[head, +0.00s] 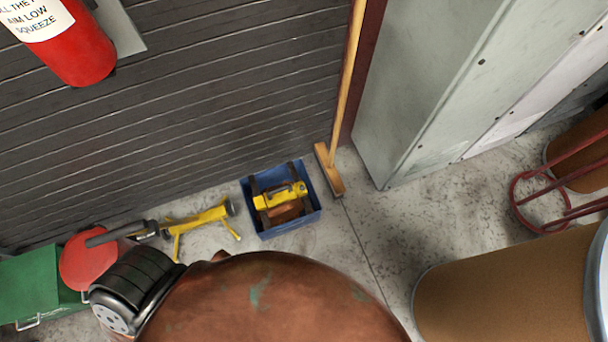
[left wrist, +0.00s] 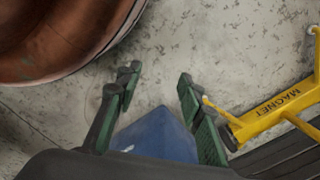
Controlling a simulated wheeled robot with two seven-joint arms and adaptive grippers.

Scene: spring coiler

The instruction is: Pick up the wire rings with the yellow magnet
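The yellow magnet (head: 200,216) stands on the floor on yellow legs, beside the slatted wall in the head view. In the left wrist view the magnet (left wrist: 272,114), lettered MAGNET, lies at the right, just outside the right finger. My left gripper (left wrist: 157,82) is open, its green-padded fingers apart with nothing clasped. In the head view I cannot make out its fingers. My right gripper is not in view. I cannot make out any wire rings.
A blue bin (head: 292,226) holds a yellow device (head: 280,196) and brown material. A large copper-coloured rounded body (head: 280,295) fills the lower middle. A broom (head: 330,170), a green container (head: 35,285) and a cardboard drum (head: 510,290) stand around.

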